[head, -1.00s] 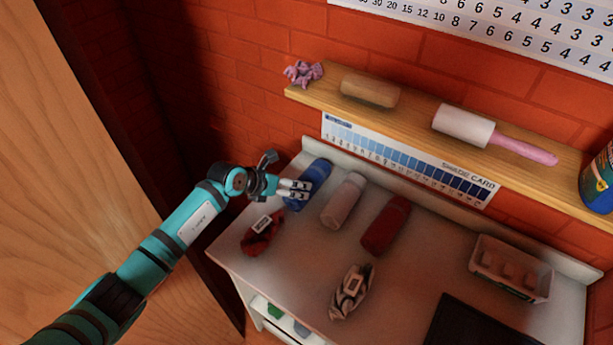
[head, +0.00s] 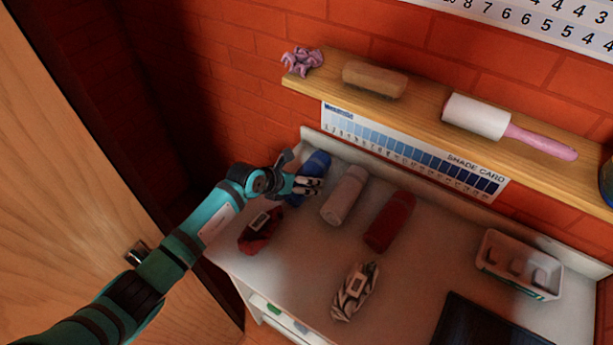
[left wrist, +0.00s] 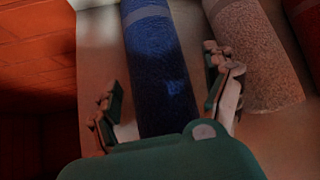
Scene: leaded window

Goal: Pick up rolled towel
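Three rolled towels lie on the white cabinet top (head: 290,262): a blue one (head: 317,163), a pale pinkish one (head: 345,196) and a red one (head: 390,221). My left gripper (head: 298,176) is over the blue rolled towel in the head view. In the left wrist view my left gripper (left wrist: 168,95) is open, with one finger on each side of the blue towel (left wrist: 156,70). The right finger lies between the blue towel and the pale towel (left wrist: 255,55). I cannot tell if the fingers touch the blue towel. My right gripper is not in view.
A dark red bundle (head: 261,231) and a striped bundle (head: 354,291) lie in front of the towels. A white basket (head: 518,265) stands at the right. A wooden shelf (head: 420,118) with a roller (head: 476,116) and a brown block (head: 374,79) overhangs the back.

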